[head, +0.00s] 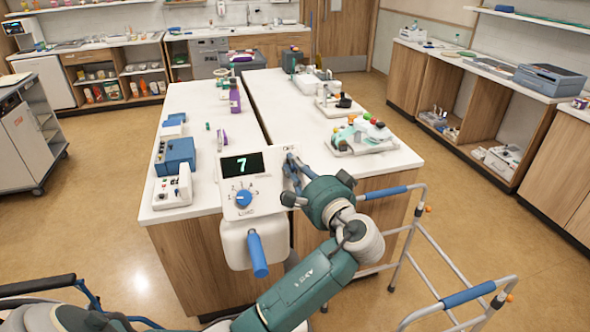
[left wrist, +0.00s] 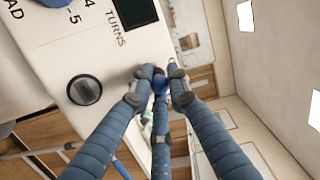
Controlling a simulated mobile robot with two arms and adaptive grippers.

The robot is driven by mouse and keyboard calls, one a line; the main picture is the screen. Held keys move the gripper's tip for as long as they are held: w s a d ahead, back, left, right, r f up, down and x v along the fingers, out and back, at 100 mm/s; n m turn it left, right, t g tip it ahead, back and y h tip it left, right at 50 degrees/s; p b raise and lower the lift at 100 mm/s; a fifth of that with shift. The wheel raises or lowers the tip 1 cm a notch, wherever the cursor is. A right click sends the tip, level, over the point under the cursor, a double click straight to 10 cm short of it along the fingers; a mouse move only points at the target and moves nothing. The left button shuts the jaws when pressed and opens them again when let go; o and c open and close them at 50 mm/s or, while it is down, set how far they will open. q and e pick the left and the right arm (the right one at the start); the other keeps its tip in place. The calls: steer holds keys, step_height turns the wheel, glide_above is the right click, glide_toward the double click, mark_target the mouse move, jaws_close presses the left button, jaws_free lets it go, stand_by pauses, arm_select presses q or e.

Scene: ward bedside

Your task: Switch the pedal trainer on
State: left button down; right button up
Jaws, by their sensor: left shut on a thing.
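The pedal trainer (head: 235,205) stands at the near end of the counters in the head view. Its white panel has a lit display (head: 242,166) reading 7, a blue load knob (head: 244,198), and a blue-handled pedal (head: 257,255) below. In the left wrist view the panel (left wrist: 105,55) shows a dark round knob (left wrist: 84,90) and the word TURNS. My left gripper (head: 292,163) is at the panel's upper right, its blue fingers together there. It is shut on a small part of the trainer; its fingertips (left wrist: 160,80) hide that part. My right gripper is out of view.
A walker (head: 468,295) stands at the right, close to my arm. The white counters (head: 200,100) behind the trainer hold a blue device (head: 175,155), a purple bottle (head: 235,97) and a tray of items (head: 362,137). Floor at the left is partly clear.

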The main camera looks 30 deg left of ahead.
arm_select(q)
steer(key=shift+f, duration=0.1)
steer(key=c, duration=1.9)
jaws_free()
steer(key=shift+c, duration=0.2)
steer(key=shift+d, duration=0.15)
steer(key=v, duration=1.1)
steer(key=shift+s+d, duration=0.25)
steer(key=shift+d, duration=0.1)
